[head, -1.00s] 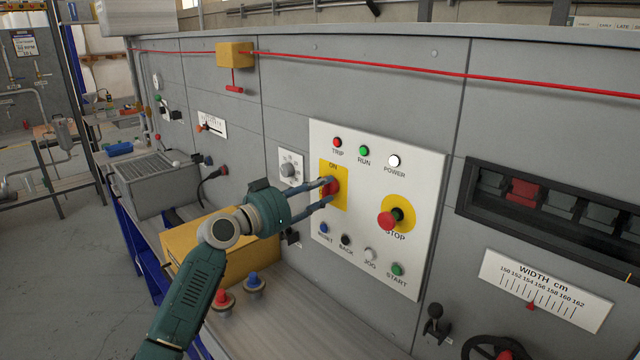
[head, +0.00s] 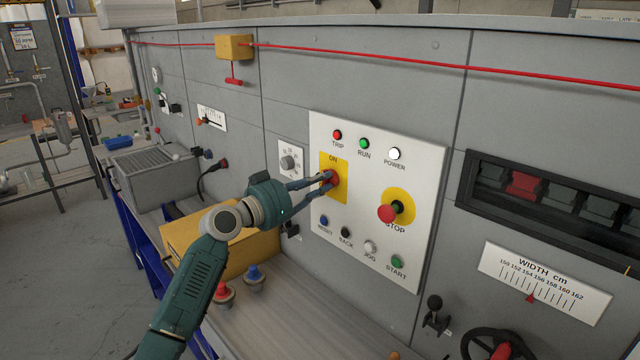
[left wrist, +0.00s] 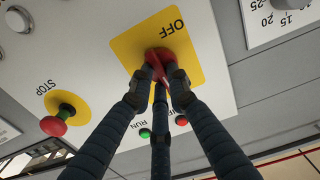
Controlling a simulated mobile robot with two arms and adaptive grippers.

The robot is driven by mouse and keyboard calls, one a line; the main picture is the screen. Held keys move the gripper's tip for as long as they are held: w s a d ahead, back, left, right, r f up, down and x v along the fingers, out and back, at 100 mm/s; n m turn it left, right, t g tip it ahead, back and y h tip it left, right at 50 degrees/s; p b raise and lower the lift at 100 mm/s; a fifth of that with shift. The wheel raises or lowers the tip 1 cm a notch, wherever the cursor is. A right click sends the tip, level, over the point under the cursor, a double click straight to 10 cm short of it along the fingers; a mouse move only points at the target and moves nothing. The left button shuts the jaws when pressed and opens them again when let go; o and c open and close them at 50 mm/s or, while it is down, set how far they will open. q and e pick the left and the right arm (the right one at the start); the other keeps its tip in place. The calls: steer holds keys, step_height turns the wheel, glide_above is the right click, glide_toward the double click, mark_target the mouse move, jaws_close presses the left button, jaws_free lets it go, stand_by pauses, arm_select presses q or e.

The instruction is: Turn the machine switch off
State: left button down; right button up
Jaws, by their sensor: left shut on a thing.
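The machine switch (head: 333,178) is a red rotary knob on a yellow plate marked ON at the top, on the white control panel. In the left wrist view, the red knob (left wrist: 160,54) shows on its yellow plate, with OFF printed upside down above it. My left gripper (head: 325,182) reaches the knob from the left. Its dark fingers are shut on the knob's red grip, as the left wrist view also shows. The fingers hide part of the knob, so I cannot tell its exact angle. My right gripper is not in view.
A red STOP button (head: 387,213) on a yellow disc sits right of the switch. Small lamps are above, and small buttons including START (head: 397,262) are below. A yellow box (head: 195,245) lies on the ledge under my left arm. A red cord (head: 400,67) runs along the top.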

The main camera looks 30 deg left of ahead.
arm_select(q)
steer(key=shift+w+a+n+p, duration=0.15)
steer(key=shift+n+p, duration=0.55)
steer(key=shift+n, duration=2.15)
steer(key=shift+a+n+p, duration=0.2)
steer(key=shift+n+p, duration=0.5)
steer(key=shift+n, duration=2.2)
steer(key=shift+w+a+n+p, duration=0.15)
steer(key=shift+n+p, duration=0.55)
steer(key=shift+n, duration=2.15)
steer(key=shift+s, duration=0.1)
steer(key=c, duration=1.7)
jaws_free()
steer(key=shift+o, duration=0.2)
